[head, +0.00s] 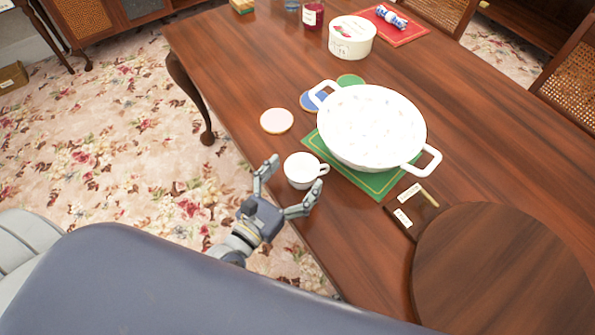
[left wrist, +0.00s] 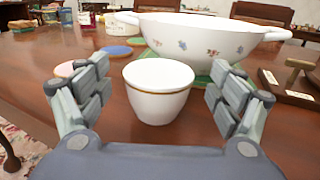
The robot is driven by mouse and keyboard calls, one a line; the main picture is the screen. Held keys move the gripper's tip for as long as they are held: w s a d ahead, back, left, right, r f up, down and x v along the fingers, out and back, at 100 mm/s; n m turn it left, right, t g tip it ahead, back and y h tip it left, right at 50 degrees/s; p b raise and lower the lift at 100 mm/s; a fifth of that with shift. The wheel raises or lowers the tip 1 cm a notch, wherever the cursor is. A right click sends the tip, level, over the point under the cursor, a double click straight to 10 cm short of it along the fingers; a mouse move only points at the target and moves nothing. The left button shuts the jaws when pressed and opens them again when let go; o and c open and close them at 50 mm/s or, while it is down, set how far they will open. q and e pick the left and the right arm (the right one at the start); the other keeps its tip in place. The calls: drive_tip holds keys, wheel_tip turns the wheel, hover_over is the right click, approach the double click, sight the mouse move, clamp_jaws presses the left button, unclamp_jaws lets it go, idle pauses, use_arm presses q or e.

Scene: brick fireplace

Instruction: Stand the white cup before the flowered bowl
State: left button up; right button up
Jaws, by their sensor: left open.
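The white cup (head: 301,171) stands upright on the table near its left edge, its handle toward the right in the head view. In the left wrist view the cup (left wrist: 158,90) has a gold line below its rim. The flowered bowl (head: 371,127) is large, white and two-handled, and sits on a green mat (head: 386,186). It also shows behind the cup in the left wrist view (left wrist: 205,37). The cup is apart from the bowl, in front of it. My left gripper (head: 288,183) is open, with its fingers on either side of the cup. My right gripper is not in view.
Round coasters, pink (head: 276,121), blue (head: 308,101) and green (head: 350,81), lie left of and behind the bowl. A dark tray (head: 411,212) with small white pieces and a round wooden board (head: 505,283) are at the right. A white tub (head: 352,37) stands farther back.

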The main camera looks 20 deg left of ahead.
use_arm(q)
drive_tip(key=b+v, duration=0.1)
drive_tip(key=v, duration=0.9)
drive_tip(key=shift+s+b, duration=0.25)
drive_tip(key=shift+b, duration=0.1)
